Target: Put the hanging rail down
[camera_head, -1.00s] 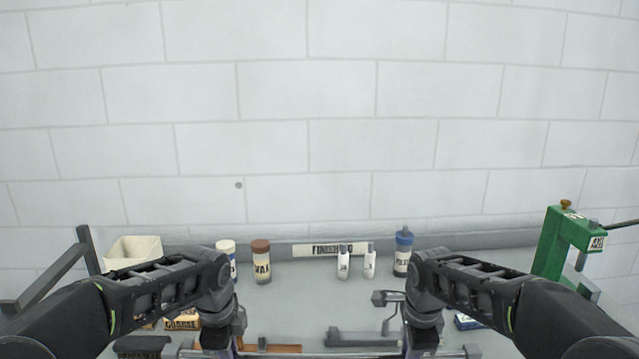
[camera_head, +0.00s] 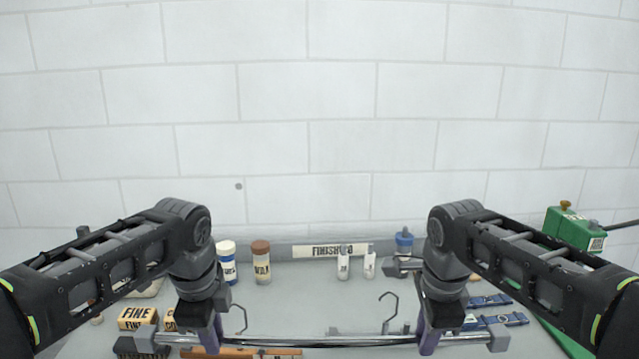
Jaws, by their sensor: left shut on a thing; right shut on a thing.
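The hanging rail (camera_head: 320,341) is a thin shiny metal bar with grey end blocks, lying level across the bottom of the head view. My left gripper (camera_head: 214,335) is shut on it near its left end. My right gripper (camera_head: 429,336) is shut on it near its right end. The fingertips are purple and partly cut off or hidden behind the rail. Two dark hooks (camera_head: 389,308) show around the rail between the grippers. I cannot tell whether the rail touches anything beneath it.
A white-capped bottle (camera_head: 227,266), a brown-capped bottle (camera_head: 261,264), two small white bottles (camera_head: 343,265) and a blue-capped bottle (camera_head: 404,243) stand at the back. Boxes marked FINE (camera_head: 136,317) are at left. Blue straps (camera_head: 500,318) and a green press (camera_head: 574,230) are at right.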

